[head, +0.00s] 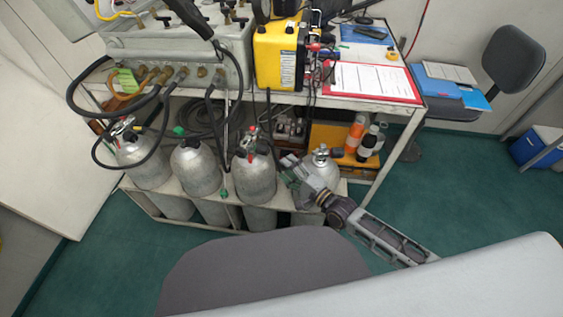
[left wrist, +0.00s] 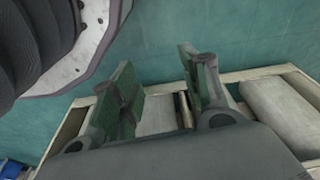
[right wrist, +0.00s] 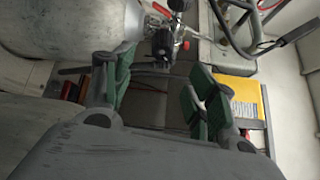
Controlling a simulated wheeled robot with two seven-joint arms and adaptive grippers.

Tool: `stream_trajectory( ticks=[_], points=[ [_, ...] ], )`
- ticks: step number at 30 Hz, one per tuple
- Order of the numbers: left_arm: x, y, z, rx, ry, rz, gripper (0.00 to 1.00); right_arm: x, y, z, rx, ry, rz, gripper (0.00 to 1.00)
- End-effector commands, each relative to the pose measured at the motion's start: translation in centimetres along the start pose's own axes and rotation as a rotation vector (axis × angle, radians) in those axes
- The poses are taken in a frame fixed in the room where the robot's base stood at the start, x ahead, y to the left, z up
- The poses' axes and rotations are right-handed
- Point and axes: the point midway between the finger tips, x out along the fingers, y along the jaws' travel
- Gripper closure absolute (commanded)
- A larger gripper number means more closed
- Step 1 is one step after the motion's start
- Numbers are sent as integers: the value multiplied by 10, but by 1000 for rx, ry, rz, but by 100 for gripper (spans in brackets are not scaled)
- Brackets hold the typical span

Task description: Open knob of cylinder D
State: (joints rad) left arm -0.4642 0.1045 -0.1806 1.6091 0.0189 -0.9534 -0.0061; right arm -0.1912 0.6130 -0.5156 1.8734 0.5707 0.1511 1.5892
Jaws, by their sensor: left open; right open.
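Several silver cylinders stand in a row in a low rack (head: 222,217) in the head view. The rightmost cylinder (head: 322,170) is partly covered by my right gripper (head: 289,168). I can read no letters, so I cannot tell which one is D. My right gripper is open, with its fingers between that cylinder and the third one (head: 254,178). In the right wrist view, a cylinder (right wrist: 70,25) lies beyond the open fingers, with a dark valve (right wrist: 163,42) and a small red part. My left gripper (left wrist: 160,95) is open and empty in the left wrist view.
The bench above holds a grey panel (head: 175,45) with black hoses, a yellow box (head: 279,55) and a red clipboard (head: 372,83). Hoses hang down near the left cylinders. Orange and dark bottles (head: 355,133) stand behind the right cylinder.

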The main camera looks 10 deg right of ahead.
Motion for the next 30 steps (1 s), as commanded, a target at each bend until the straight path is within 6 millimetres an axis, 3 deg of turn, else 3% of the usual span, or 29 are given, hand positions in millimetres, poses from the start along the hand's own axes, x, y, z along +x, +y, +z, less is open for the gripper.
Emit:
stream_trajectory(
  ticks=[6,11,21,26,30],
  points=[
    [12,5,18,-2,-20,7,54,-4,18,2,50,29,-5,43],
    [8,10,11,-4,9,13,54,-4,-5,-14,100,87,-76,43],
    [-34,17,-26,-6,66,27,54,-9,-58,-52,302,170,-105,43],
    [-58,18,-39,-4,69,31,54,-10,-72,-54,394,154,-48,43],
    [-73,18,-43,-1,55,33,54,-11,-71,-44,460,113,33,43]
  ],
)
